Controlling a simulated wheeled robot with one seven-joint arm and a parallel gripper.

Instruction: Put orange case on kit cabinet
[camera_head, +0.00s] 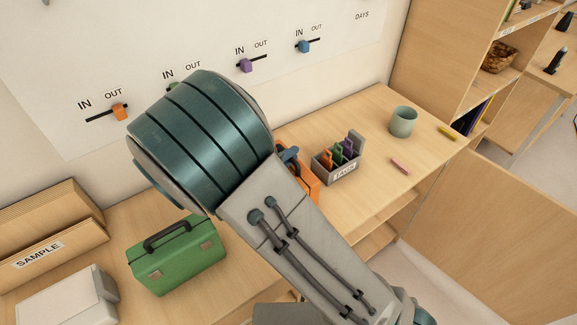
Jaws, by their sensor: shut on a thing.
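The orange case (304,181) shows in part behind my arm, at the middle of the wooden counter (376,195) and just left of the tag box. My arm hides most of it, so I cannot tell whether it touches the counter. A small blue-grey part of my gripper (288,155) shows at the top of the orange case. It is shut on the case; the fingertips are mostly hidden. No label in view names the kit cabinet, so I cannot tell which furniture it is.
A green case (177,255) stands at the front left, near a wooden SAMPLE holder (52,245) and a white box (66,297). A grey tag box (337,168), a cup (403,121), and pink (400,166) and yellow (447,131) blocks are on the right. A tall shelf (437,50) stands beyond.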

